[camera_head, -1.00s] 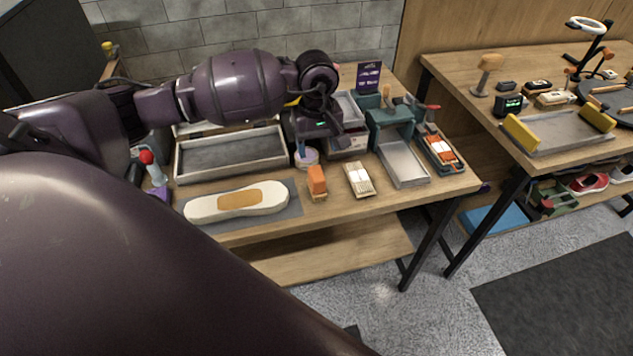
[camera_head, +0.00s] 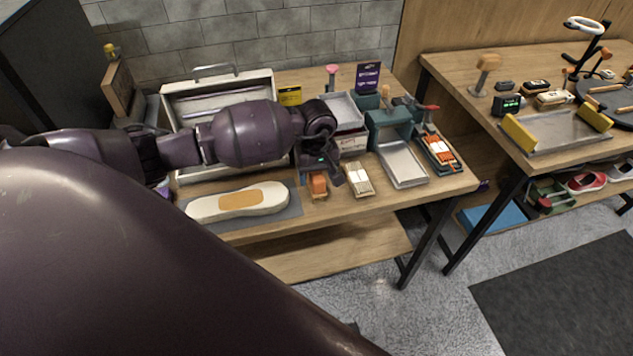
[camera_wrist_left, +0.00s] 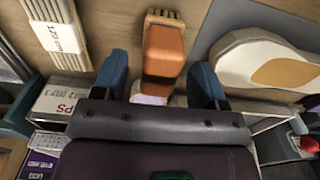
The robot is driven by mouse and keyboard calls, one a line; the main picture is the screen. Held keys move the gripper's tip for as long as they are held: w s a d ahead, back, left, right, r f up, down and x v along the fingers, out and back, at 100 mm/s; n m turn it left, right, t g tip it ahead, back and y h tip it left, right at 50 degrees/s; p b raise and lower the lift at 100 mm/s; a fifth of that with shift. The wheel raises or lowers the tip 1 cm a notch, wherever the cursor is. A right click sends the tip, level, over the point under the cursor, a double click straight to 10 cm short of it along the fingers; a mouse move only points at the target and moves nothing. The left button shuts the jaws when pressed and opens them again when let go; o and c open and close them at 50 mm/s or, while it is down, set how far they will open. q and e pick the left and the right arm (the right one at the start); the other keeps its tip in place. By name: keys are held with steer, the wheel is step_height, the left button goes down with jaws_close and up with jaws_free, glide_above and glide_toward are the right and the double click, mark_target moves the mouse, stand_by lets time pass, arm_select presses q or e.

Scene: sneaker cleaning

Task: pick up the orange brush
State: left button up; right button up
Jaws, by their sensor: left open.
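In the left wrist view the orange brush (camera_wrist_left: 163,50) shows between the two blue-grey fingertips (camera_wrist_left: 158,78), with a gap on each side. Whether the fingers reach down to its height I cannot tell. My right gripper is not in view.
A sole (camera_head: 238,202) lies on a grey mat just left.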

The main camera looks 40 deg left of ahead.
mark_target(317, 174)
arm_select(q)
steer(key=shift+f, duration=0.25)
steer(key=shift+c, duration=0.5)
steer(key=c, duration=0.9)
steer(key=shift+r, duration=0.1)
steer(key=shift+r+b, duration=0.75)
steer(key=shift+r, duration=9.2)
